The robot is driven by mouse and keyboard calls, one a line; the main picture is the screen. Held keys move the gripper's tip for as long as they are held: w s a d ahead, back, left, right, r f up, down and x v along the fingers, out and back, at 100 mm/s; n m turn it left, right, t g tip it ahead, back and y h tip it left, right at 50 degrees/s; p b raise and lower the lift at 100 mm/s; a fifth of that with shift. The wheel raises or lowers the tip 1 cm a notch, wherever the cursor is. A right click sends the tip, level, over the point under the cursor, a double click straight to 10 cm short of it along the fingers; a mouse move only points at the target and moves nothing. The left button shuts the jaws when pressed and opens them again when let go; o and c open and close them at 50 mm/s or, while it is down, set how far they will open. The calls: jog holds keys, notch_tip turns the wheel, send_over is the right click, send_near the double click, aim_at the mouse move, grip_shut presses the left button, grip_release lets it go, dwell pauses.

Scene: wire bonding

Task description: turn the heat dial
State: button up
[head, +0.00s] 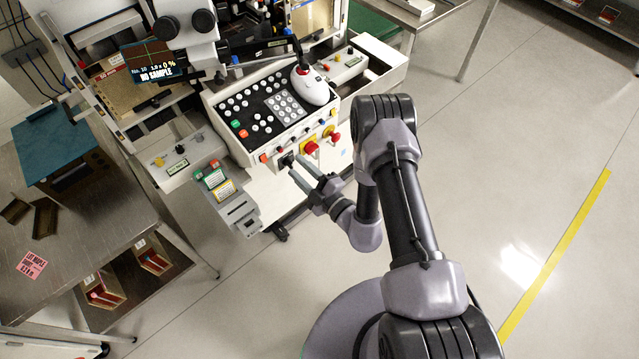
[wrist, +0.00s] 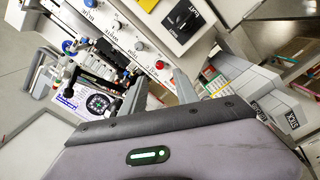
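My gripper (head: 299,168) is open and empty just in front of this panel. In the wrist view its two fingers (wrist: 160,80) stand apart with nothing between them. The dial lies beyond the fingertips, not touched.
A black keypad console (head: 265,112) with a white joystick or mouse unit (head: 311,86) sits above the panel. A steel bench (head: 95,225) stands at left. The floor at right is clear, with a yellow line (head: 555,257).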

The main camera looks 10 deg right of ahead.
jog(key=p+v, duration=0.1)
jog(key=v, duration=0.9)
jog(key=shift+s+d, duration=0.25)
jog(key=shift+s, duration=0.05)
jog(key=shift+r, duration=0.1)
